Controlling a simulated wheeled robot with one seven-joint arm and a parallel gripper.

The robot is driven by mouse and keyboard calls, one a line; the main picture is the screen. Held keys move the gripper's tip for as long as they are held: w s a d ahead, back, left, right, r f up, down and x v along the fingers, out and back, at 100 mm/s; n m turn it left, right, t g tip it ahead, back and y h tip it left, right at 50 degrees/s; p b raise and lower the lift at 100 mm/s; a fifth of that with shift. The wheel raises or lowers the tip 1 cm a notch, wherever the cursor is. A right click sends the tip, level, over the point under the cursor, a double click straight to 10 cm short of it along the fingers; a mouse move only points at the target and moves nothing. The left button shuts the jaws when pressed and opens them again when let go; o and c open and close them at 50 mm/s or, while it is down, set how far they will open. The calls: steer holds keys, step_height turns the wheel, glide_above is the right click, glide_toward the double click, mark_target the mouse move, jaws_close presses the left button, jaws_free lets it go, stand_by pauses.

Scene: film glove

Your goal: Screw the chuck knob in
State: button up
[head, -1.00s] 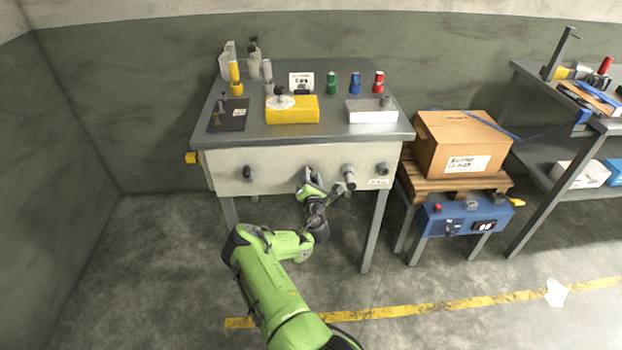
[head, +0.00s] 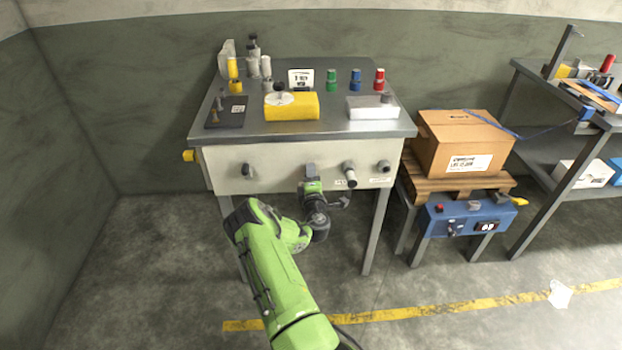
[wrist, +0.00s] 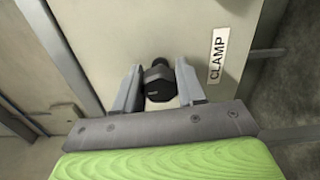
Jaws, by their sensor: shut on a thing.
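A dark, faceted knob (wrist: 160,84) sits on the pale front panel (wrist: 150,35) of the workbench. My gripper (wrist: 157,86) is shut on this knob, with one grey finger on each side of it. In the head view my gripper (head: 310,178) is at the middle of the bench front and partly hides the knob. A white label reading CLAMP (wrist: 217,58) is on the panel to the right of the knob in the wrist view. The knob's base and any thread are hidden, and I cannot read a chuck label.
Other panel fittings are a dark knob (head: 247,171) to the left, a grey cylindrical handle (head: 350,174) close to the right, and another knob (head: 383,166) further right. A cardboard box (head: 460,142) stands right of the bench.

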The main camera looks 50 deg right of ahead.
steer(key=shift+s+m, duration=0.1)
steer(key=shift+m, duration=0.4)
steer(key=shift+f, duration=0.1)
steer(key=o, duration=1.1)
steer(key=shift+c, duration=0.2)
